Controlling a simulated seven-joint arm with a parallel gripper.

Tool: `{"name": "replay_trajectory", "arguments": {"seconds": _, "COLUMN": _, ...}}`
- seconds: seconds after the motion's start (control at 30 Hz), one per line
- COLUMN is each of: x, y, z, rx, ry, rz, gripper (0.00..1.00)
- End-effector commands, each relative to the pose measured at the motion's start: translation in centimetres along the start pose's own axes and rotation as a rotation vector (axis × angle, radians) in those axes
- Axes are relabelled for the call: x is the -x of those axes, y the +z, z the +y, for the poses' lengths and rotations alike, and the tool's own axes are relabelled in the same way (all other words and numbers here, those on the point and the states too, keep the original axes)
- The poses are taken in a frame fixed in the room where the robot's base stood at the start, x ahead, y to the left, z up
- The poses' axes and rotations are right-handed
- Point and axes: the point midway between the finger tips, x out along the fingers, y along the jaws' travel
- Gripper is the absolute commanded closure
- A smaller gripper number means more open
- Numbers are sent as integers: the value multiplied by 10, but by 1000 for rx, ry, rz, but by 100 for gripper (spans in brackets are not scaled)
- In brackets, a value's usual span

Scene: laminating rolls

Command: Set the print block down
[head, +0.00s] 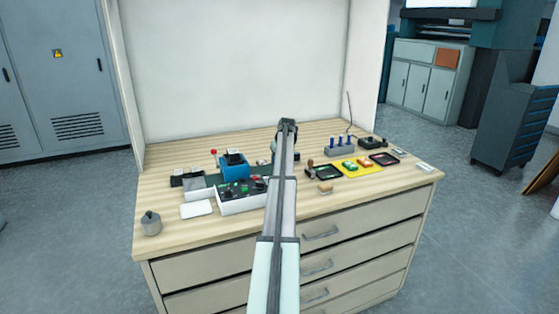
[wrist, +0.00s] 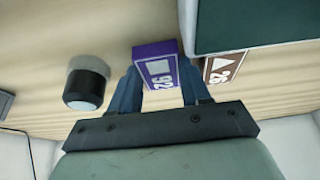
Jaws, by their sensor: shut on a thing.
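A purple print block (wrist: 155,65) with white figures and a pale square on its face is in the wrist view. My gripper (wrist: 158,88) is shut on it, with one blue finger at each side. I cannot tell whether the block touches the wooden surface. A brown block (wrist: 221,70) with a white triangle and figures is close beside the right finger. In the head view my arm reaches over the middle of the table (head: 165,243) and hides the held block and my fingertips.
The wrist view shows a black cylinder (wrist: 86,88) at left and a dark green flat thing (wrist: 255,25) at upper right. In the head view a blue machine (head: 236,172) and button panel (head: 235,205) stand left of my arm. A yellow mat (head: 372,169) and peg rack (head: 340,151) are right.

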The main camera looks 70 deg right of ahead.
Motion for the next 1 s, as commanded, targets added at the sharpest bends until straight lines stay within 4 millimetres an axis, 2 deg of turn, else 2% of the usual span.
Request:
{"name": "replay_trajectory", "arguments": {"seconds": 0.13, "x": -3, "y": 1, "z": 0, "rx": 0, "ry": 0, "rz": -1, "gripper": 83}}
{"name": "replay_trajectory", "arguments": {"seconds": 0.17, "x": -3, "y": 1, "z": 0, "rx": 0, "ry": 0, "rz": -1, "gripper": 52}}
{"name": "replay_trajectory", "arguments": {"seconds": 0.4, "x": -2, "y": 1, "z": 0, "rx": 0, "ry": 0, "rz": -1, "gripper": 29}}
{"name": "replay_trajectory", "arguments": {"seconds": 0.77, "x": 2, "y": 0, "z": 0, "rx": 0, "ry": 0, "rz": 0, "gripper": 28}}
{"name": "replay_trajectory", "arguments": {"seconds": 0.87, "x": 12, "y": 0, "z": 0, "rx": -1, "ry": 0, "rz": 0, "gripper": 28}}
{"name": "replay_trajectory", "arguments": {"seconds": 1.0, "x": 37, "y": 0, "z": 0, "rx": -1, "ry": 1, "rz": 2, "gripper": 28}}
